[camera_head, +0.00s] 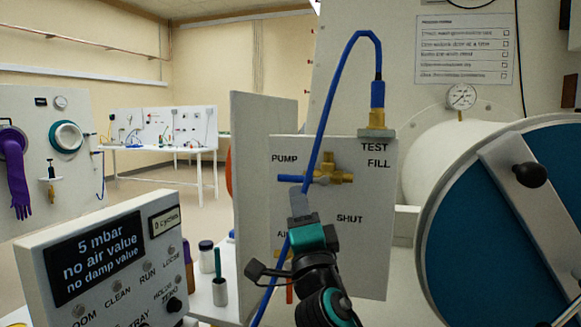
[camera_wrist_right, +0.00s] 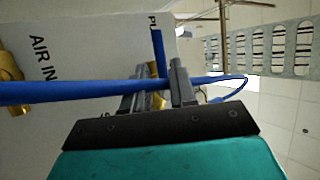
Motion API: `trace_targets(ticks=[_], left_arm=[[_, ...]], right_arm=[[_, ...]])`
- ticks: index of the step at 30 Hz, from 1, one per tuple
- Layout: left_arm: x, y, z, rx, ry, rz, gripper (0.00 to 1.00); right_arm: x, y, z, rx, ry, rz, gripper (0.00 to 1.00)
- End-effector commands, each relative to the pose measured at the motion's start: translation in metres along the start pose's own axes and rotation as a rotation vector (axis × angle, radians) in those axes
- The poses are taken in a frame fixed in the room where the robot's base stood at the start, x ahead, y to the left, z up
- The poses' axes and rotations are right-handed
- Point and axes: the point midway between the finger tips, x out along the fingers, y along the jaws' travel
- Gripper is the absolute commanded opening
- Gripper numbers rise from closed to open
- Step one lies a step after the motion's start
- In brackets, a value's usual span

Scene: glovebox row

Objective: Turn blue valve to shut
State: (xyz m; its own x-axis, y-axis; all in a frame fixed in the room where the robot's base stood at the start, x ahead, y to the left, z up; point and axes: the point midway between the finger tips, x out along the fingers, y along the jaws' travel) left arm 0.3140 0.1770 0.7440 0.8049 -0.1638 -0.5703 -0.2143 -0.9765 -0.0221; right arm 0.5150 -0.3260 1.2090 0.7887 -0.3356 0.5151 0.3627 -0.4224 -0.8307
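The blue valve's handle (camera_head: 289,178) points left from its brass body (camera_head: 333,174) on a white panel (camera_head: 372,235), toward the PUMP label. TEST, FILL and SHUT labels are also on the panel. My right gripper (camera_head: 299,196) is just below the handle in the head view. In the right wrist view the gripper (camera_wrist_right: 160,80) has its two fingers apart, with the blue handle (camera_wrist_right: 158,52) showing in line with the gap. I cannot tell whether they touch it. My left gripper is not in view.
A blue hose (camera_head: 341,85) loops from the top fitting (camera_head: 377,118) down past the valve and behind my gripper; it crosses the fingers in the wrist view (camera_wrist_right: 60,91). A round blue door (camera_head: 460,235) stands at right, a display box (camera_head: 100,255) at lower left.

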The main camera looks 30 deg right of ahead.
Motion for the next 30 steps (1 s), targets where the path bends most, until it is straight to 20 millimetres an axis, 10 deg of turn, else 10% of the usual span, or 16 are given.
trace_targets(ticks=[12,26,30], left_arm=[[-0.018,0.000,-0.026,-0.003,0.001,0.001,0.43],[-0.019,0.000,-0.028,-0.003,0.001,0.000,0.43],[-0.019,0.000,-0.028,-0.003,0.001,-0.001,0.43]], right_arm=[[0.078,-0.002,0.000,-0.002,-0.001,0.001,0.26],[0.089,0.001,0.000,0.000,0.000,0.002,0.26],[0.089,0.001,0.000,0.000,-0.001,0.002,0.13]])
